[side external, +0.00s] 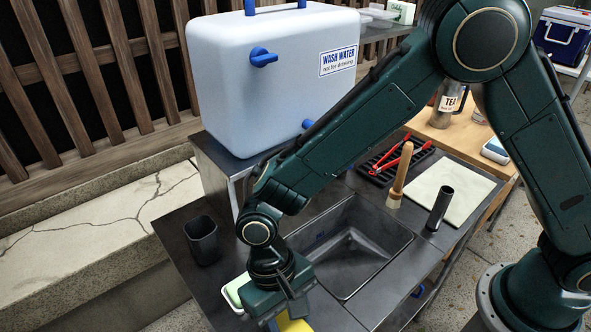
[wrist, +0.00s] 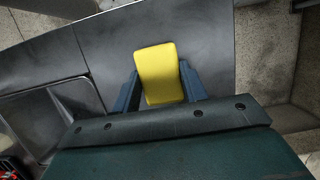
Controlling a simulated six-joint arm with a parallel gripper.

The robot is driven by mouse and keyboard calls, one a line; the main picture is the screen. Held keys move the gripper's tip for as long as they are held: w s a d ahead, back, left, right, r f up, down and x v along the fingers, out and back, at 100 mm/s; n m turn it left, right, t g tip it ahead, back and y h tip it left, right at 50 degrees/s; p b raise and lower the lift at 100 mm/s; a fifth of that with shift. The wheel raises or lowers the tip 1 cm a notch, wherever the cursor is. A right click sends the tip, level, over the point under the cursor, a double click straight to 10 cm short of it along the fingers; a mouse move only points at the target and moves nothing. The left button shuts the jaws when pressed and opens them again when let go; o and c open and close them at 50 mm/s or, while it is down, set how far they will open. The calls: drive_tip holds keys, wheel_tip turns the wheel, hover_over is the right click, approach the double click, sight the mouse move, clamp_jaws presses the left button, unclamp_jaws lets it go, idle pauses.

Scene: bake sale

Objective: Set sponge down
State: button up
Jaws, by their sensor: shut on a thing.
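The yellow sponge (wrist: 158,68) sits between the two fingers of my gripper (wrist: 159,80) in the wrist view. The fingers are shut on its sides, and the dark metal counter (wrist: 105,42) is below it. In the side view the sponge (side external: 291,324) shows only partly at the bottom edge, under my gripper (side external: 288,316). I cannot tell whether its underside touches the counter.
A pale dish with a green inside (side external: 233,293) is beside my gripper, partly hidden by it. The sink basin (side external: 350,240) is to the right, a black cup (side external: 202,240) to the left. The wash water tank (side external: 265,95) stands behind.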

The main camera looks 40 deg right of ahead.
drive_tip(key=shift+f, duration=0.1)
drive_tip(key=o, duration=0.9)
drive_tip(key=v, duration=1.2)
idle(0.4)
